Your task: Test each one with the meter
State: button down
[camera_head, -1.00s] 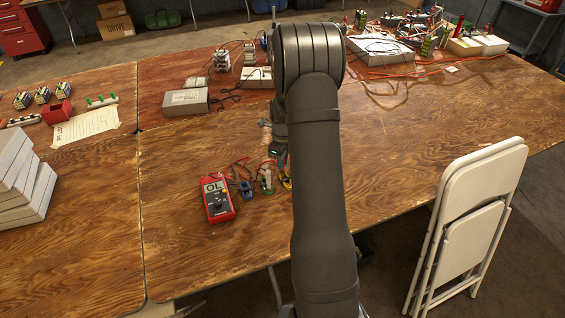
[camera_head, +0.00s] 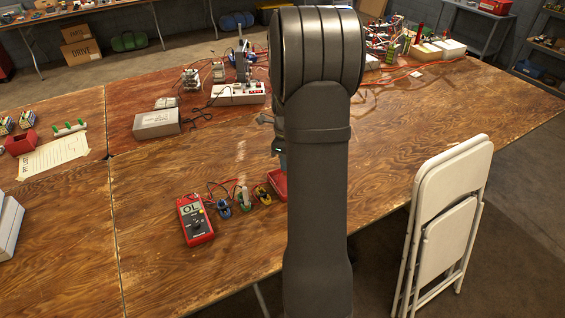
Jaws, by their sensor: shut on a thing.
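A red meter (camera_head: 195,220) lies on the wooden table, left of my arm, its display showing "OL". Several small items stand in a row to its right: a blue one (camera_head: 223,207), a pale one with a green base (camera_head: 244,198) and a yellow and black one (camera_head: 263,194). Red leads arch behind them. A red tray (camera_head: 278,183) sits beside the row, partly behind my arm. Only a sliver of my gripper (camera_head: 279,147) shows at the left edge of my arm, above the tray. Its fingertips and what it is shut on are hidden.
A grey box (camera_head: 157,123) and a white power strip (camera_head: 238,94) with cables are further back. A paper sheet (camera_head: 52,158) lies on the left table. Wires and boards crowd the back right. A folding chair (camera_head: 446,215) stands at the front right. The tabletop right of my arm is mostly clear.

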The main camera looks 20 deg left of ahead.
jog(key=s+a+f+m, duration=0.1)
jog(key=s+a, duration=0.1)
jog(key=a, duration=0.5)
jog(key=s+a+f, duration=0.2)
jog(key=a, duration=0.6)
jog(key=shift+f, duration=2.9)
jog(key=shift+f, duration=0.9)
jog(key=c, duration=1)
grip_release()
jog(key=shift+r, duration=0.1)
jog(key=shift+r, duration=3.65)
jog(key=shift+f, duration=3.7)
